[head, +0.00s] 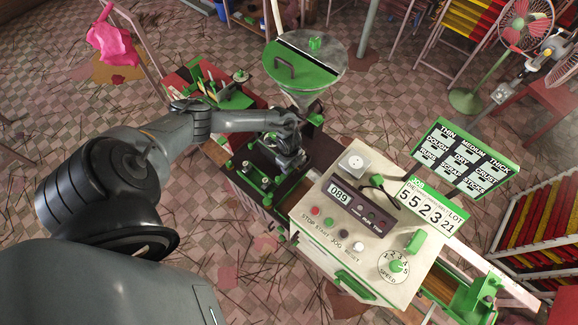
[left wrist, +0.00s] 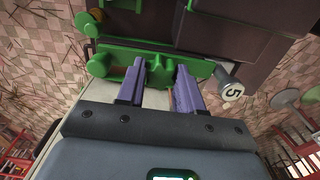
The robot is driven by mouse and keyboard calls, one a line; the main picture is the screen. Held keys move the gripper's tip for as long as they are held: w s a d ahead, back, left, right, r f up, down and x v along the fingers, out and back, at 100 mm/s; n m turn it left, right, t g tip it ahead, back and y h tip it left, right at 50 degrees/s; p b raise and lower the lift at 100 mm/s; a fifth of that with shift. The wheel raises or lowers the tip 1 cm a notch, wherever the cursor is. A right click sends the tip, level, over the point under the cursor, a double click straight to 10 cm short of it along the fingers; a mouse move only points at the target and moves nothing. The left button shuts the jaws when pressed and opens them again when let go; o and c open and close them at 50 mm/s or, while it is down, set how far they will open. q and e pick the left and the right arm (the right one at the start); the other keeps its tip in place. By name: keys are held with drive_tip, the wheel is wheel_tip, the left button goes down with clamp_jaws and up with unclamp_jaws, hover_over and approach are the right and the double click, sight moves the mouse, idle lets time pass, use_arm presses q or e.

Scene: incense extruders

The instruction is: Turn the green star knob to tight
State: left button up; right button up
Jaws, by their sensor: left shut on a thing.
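My left gripper (head: 288,158) is over the dark extruder bed, beside the white control panel and below the hopper. In the left wrist view its two purple fingers (left wrist: 160,72) stand on either side of a lobed green part, which looks like the green star knob (left wrist: 160,62). The gripper is shut on it. The fingers hide the knob's sides, and its turn angle cannot be told. In the head view my gripper hides the knob. My right gripper is not in view.
The hopper (head: 305,68) with a green lid rises just behind the gripper. The control panel (head: 352,215) lies to the right.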

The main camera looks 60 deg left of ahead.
use_arm(q)
drive_tip(key=shift+m+b, duration=0.4)
drive_tip(key=shift+m, duration=1.1)
drive_tip(key=o, duration=1)
drive_tip(key=shift+o, duration=0.2)
wheel_tip(320, 180, up, 11)
drive_tip(key=shift+f, duration=0.1)
